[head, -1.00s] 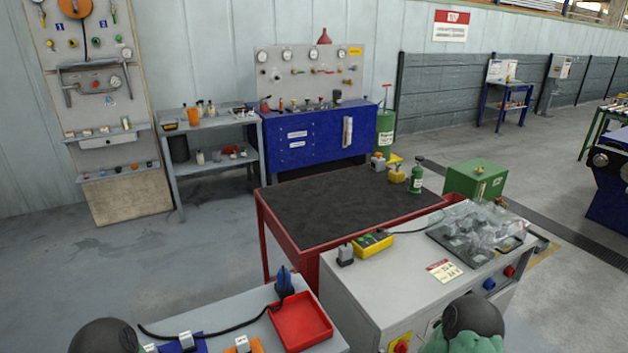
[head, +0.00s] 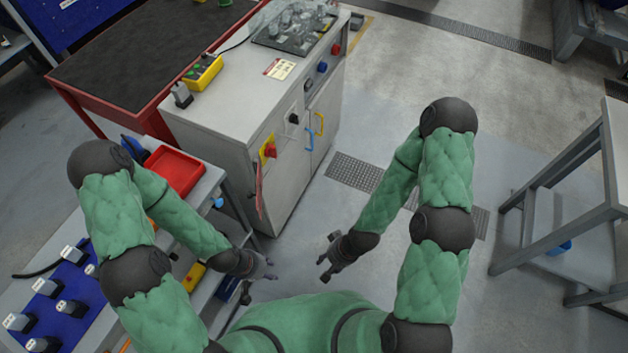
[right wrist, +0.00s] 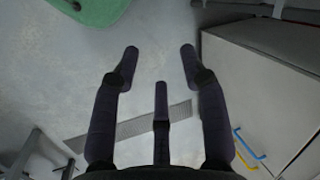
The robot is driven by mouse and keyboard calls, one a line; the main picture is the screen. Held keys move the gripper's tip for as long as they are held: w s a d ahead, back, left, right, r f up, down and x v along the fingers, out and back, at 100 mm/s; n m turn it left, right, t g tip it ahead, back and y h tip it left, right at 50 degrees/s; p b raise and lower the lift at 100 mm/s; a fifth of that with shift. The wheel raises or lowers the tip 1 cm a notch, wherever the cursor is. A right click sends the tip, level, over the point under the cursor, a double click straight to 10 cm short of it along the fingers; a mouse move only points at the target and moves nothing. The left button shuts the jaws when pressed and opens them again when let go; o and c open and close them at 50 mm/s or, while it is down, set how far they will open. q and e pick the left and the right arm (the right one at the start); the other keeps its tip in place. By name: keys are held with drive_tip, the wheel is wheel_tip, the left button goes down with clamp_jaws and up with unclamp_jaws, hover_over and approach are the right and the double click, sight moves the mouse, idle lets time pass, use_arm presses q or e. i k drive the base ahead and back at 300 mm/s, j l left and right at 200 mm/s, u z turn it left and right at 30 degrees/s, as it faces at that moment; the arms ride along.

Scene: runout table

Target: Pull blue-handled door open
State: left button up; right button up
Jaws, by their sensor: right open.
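The blue handle (head: 309,139) is on the front of a grey-white cabinet (head: 215,110), beside a yellow handle (head: 320,124). The door (head: 283,175) with the blue handle looks shut. In the right wrist view the blue handle (right wrist: 249,144) and yellow handle (right wrist: 242,161) show at lower right on the cabinet front. My right gripper (head: 325,269) is open and empty, in front of the cabinet and apart from the handles; its spread fingers also show in the right wrist view (right wrist: 160,58). My left gripper (head: 268,268) is low beside the bench; its finger state is unclear.
A red switch (head: 269,150) and a dark knob (head: 293,118) are on the cabinet front. A grey table (head: 560,175) stands at right. The floor (head: 365,115) before the cabinet is open, with a drain grate.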

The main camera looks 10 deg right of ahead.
sight(284, 183)
drive_tip(key=i+l+u, duration=0.1)
drive_tip(key=l, duration=0.2)
drive_tip(key=i+l+u, duration=0.2)
drive_tip(key=i+l, duration=0.15)
drive_tip(key=l, duration=0.3)
drive_tip(key=i+l+u, duration=0.1)
drive_tip(key=l, duration=0.2)
drive_tip(key=i+l+u, duration=0.1)
drive_tip(key=l, duration=0.25)
drive_tip(key=i+l+u, duration=0.15)
drive_tip(key=i+l, duration=0.1)
drive_tip(key=i, duration=0.05)
